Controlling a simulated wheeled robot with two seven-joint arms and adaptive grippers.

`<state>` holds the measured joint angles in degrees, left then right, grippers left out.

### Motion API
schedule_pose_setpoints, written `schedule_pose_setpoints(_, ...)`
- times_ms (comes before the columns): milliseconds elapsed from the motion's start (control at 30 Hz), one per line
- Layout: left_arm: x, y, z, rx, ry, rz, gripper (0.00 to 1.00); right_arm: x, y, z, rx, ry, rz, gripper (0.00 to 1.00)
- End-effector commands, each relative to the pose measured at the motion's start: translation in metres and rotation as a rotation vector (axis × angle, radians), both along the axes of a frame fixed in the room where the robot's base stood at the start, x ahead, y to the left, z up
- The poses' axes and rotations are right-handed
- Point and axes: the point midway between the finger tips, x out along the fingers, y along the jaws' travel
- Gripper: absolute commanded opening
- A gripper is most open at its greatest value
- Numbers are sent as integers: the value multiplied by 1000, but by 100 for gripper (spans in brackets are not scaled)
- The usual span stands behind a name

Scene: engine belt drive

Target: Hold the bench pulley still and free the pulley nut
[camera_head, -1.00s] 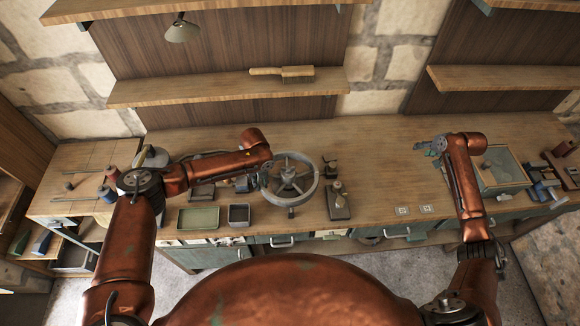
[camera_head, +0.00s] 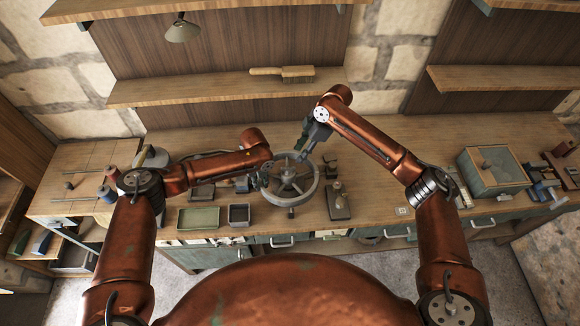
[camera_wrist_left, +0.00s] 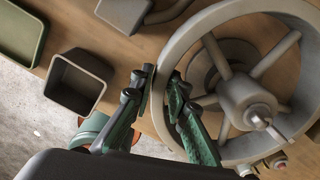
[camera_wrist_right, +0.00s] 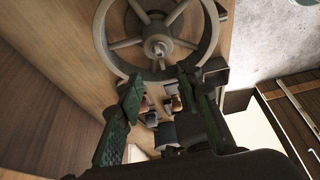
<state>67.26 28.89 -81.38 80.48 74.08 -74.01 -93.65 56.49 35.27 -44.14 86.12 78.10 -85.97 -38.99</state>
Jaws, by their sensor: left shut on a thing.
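The bench pulley (camera_head: 312,193), a large grey spoked wheel, stands on the bench in front of me. In the left wrist view its rim (camera_wrist_left: 189,35) passes between the fingers of my left gripper (camera_wrist_left: 160,82), which is shut on the left part of the rim. The pulley nut (camera_wrist_left: 258,122) is at the hub's centre, around a protruding shaft end; the hub centre also shows in the right wrist view (camera_wrist_right: 160,49). My right gripper (camera_wrist_right: 160,78) is open and empty, by the far side of the rim in the head view (camera_head: 302,153), away from the nut.
A green tray (camera_head: 198,219) and a small grey bin (camera_head: 239,215) lie left of the pulley. A small dark stand (camera_head: 339,206) is close to its right.

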Motion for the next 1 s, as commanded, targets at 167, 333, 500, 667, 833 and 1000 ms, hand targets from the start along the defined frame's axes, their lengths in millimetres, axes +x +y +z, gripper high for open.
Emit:
schedule_pose_setpoints(167, -1, -7, 1, -11, -2, -8, 0, -1, 13, -33, 1, 4, -2, 33)
schedule_pose_setpoints(333, -1, -7, 1, -11, -2, -8, 0, 0, 26, -63, 1, 3, -3, 33)
schedule_pose_setpoints(500, -1, -7, 1, -11, -2, -8, 0, 0, 35, -85, 1, 2, -5, 33)
schedule_pose_setpoints(667, -1, -7, 1, -11, -2, -8, 0, 1, 39, -96, 1, 0, -5, 33)
schedule_pose_setpoints(833, -1, -7, 1, -11, -2, -8, 0, 1, 40, -98, 1, 0, -4, 33)
schedule_pose_setpoints(1000, -1, -7, 1, -11, -2, -8, 0, 1, 39, -98, 1, 0, -5, 32)
